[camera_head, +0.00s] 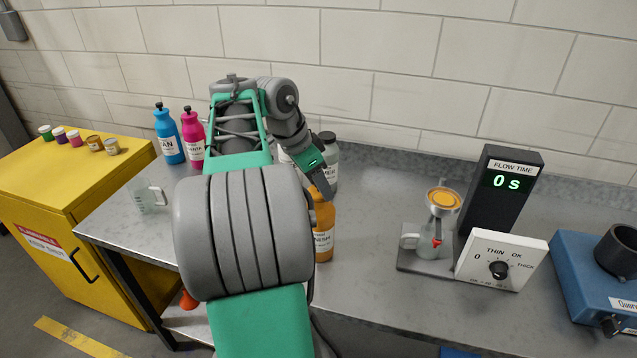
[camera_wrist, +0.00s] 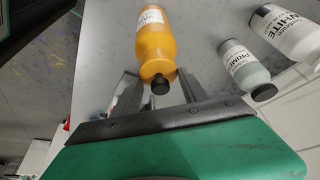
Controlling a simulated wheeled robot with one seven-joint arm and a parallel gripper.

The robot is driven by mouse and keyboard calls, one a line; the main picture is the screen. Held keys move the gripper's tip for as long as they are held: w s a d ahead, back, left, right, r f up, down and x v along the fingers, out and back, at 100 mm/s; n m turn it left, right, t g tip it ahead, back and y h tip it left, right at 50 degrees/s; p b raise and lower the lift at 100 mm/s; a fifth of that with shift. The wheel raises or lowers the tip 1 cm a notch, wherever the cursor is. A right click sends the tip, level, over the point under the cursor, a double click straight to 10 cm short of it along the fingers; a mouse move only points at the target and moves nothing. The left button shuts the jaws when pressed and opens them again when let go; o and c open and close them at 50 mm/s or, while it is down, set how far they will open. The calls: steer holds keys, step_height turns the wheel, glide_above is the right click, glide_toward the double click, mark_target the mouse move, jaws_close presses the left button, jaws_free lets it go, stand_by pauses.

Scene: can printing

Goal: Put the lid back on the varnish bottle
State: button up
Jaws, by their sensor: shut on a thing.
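The orange varnish bottle (camera_head: 323,240) stands upright on the grey bench, partly hidden by my arm. It also shows in the wrist view (camera_wrist: 156,42), with the black lid (camera_wrist: 160,86) at its neck end. My gripper (camera_head: 324,188) is directly above the bottle and points down. In the wrist view my gripper's fingers (camera_wrist: 157,90) lie on either side of the lid, shut on it. The lid lines up with the bottle's neck and looks in contact with it. I cannot tell whether it is fully seated.
A grey primer bottle (camera_head: 330,158) stands close behind; a white bottle (camera_wrist: 285,32) is beside it. Cyan (camera_head: 168,135) and magenta (camera_head: 193,140) bottles and a glass beaker (camera_head: 147,199) are left. A flow cup with orange liquid (camera_head: 443,198) and a timer (camera_head: 502,190) stand right.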

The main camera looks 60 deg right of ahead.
steer(key=shift+f, duration=0.15)
stand_by(0.5)
steer(key=o, duration=1.4)
steer(key=shift+o, duration=0.5)
steer(key=o, duration=0.4)
step_height(320, 180, up, 7)
steer(key=p, duration=0.6)
steer(key=shift+p, duration=0.35)
